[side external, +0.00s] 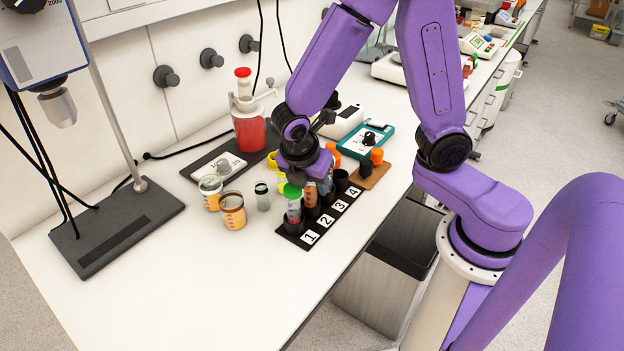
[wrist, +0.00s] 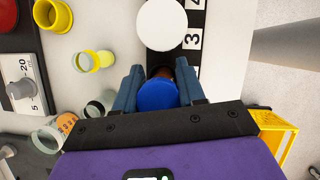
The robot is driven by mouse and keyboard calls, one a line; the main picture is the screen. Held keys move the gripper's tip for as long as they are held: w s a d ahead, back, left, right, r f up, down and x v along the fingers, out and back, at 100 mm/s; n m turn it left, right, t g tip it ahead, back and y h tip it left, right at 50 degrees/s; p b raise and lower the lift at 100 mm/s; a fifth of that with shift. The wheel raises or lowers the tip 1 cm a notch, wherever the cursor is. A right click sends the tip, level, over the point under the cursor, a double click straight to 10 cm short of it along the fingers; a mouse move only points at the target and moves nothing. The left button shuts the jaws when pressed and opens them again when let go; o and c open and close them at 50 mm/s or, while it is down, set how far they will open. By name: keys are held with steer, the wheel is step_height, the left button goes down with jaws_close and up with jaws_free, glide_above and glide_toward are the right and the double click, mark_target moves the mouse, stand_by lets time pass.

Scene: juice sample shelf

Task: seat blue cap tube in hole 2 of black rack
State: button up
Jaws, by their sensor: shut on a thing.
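The black rack (side external: 292,236) lies on the bench with labels 1 to 4 along its side; part of it shows in the wrist view (wrist: 186,60). My gripper (side external: 308,172) is over the rack near hole 2, pointing down. In the wrist view its fingers (wrist: 157,92) are shut on the blue cap tube (wrist: 157,96), one finger on each side of the blue cap. A tube body with brownish contents (side external: 310,196) shows below the gripper, in line with hole 2. How deep it sits cannot be told. A green-capped tube (side external: 292,191) stands at hole 1.
A white round top (wrist: 162,24) is beside label 3, close to the held tube. Orange-filled cups (side external: 232,211) and a small grey-green vial (side external: 262,196) stand left of the rack. A brown block with orange caps (side external: 376,172) is behind it. The front left bench is clear.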

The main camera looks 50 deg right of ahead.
steer(key=o, duration=1.1)
steer(key=shift+o, duration=0.2)
steer(key=v, duration=1.7)
steer(key=s+d+f+m+y, duration=0.2)
steer(key=s+d+f+m, duration=0.1)
steer(key=s, duration=0.5)
steer(key=s+d+f+m+y, duration=0.3)
steer(key=s+d+f+m, duration=0.1)
steer(key=s, duration=0.4)
steer(key=shift+d+f+m+g, duration=0.2)
steer(key=shift+f+m+g, duration=0.05)
steer(key=shift+m+g, duration=0.05)
